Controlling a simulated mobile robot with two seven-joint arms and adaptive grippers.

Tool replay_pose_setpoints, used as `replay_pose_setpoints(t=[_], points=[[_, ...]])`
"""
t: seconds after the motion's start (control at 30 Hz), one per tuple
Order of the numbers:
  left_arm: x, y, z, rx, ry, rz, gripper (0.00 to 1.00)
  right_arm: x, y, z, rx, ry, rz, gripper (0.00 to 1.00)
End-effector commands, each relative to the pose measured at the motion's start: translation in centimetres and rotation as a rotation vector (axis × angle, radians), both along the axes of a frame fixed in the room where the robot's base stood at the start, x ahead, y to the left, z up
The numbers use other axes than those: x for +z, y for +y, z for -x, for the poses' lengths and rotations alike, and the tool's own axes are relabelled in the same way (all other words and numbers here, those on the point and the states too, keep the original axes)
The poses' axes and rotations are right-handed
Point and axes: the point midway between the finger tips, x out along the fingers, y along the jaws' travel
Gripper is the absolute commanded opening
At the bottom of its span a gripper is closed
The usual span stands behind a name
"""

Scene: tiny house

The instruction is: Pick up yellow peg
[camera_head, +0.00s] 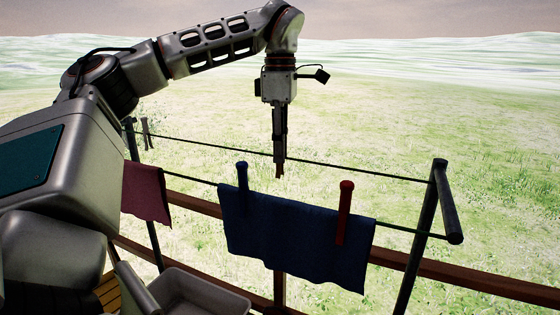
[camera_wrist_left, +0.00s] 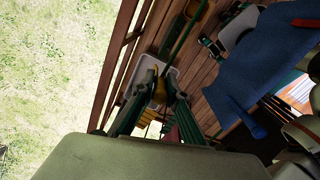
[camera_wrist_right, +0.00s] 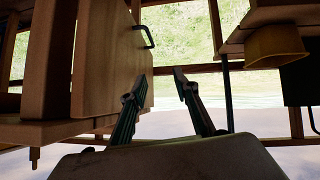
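My left gripper (camera_head: 279,170) hangs pointing down above the clothesline, behind and above the blue cloth. In the left wrist view its fingers (camera_wrist_left: 160,85) stand apart, so it looks open. A yellow shape (camera_wrist_left: 160,88) shows between and beyond the fingers, by the light grey bin. It may be the yellow peg, but I cannot tell its shape or whether anything touches it. No yellow peg is clear in the head view. My right gripper (camera_wrist_right: 155,88) is open and empty in its wrist view, away from the line.
A blue peg (camera_head: 242,175) and a red peg (camera_head: 345,212) clip the blue cloth (camera_head: 290,245) to the line. A dark red cloth (camera_head: 147,192) hangs at left. The grey bin (camera_head: 235,300) stands below. Wooden rails and posts edge the deck. A cabinet door (camera_wrist_right: 112,60) is near my right gripper.

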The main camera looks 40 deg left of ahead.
Motion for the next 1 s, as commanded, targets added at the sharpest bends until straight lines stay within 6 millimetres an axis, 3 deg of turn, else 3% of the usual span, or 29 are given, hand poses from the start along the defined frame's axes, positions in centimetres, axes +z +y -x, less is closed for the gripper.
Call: replay_pose_setpoints(t=[0.37, 0.57, 0.77, 1.0], points=[[0.1, 0.0, 0.0, 0.0, 0.0, 0.0, 0.02, 0.0, 0.1, 0.0, -0.002, 0.0, -0.003, 0.3], [1.4, 0.0, -0.1, 0.0, -0.001, -0.002, 0.02, 0.0, 0.5, 0.0, -0.004, 0.001, -0.011, 0.3], [4.6, 0.0, -0.1, 0.002, -0.003, -0.002, 0.02, 0.1, 0.8, 0.0, -0.005, 0.001, -0.015, 0.3], [10.8, -0.1, -0.1, 0.005, -0.005, -0.005, 0.02, 0.0, 0.7, 0.1, -0.004, 0.002, -0.014, 0.3]])
